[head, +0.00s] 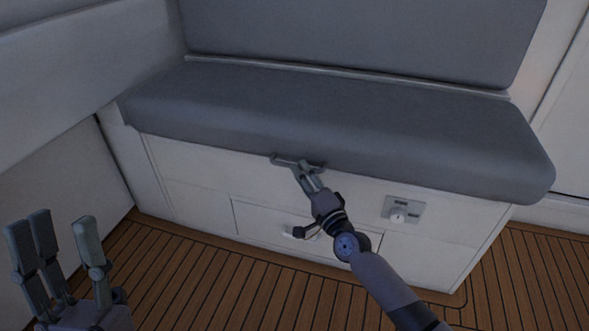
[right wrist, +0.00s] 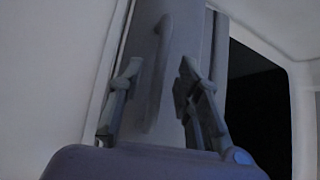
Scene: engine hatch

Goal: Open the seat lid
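The seat lid carries a grey cushion (head: 330,115) and lies flat on the white seat base (head: 190,180) in the head view. A small grey handle (head: 283,158) sits under the cushion's front edge. My right gripper (head: 308,170) is at this handle and covers part of it. In the right wrist view its two fingers (right wrist: 157,80) stand apart, with the bar-shaped handle (right wrist: 156,90) between them and gaps visible on both sides. My left gripper (head: 62,240) is at the lower left, fingers spread and empty, away from the seat.
A grey backrest (head: 360,35) rises behind the cushion. White walls flank the seat. The wooden floor (head: 215,285) in front is clear.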

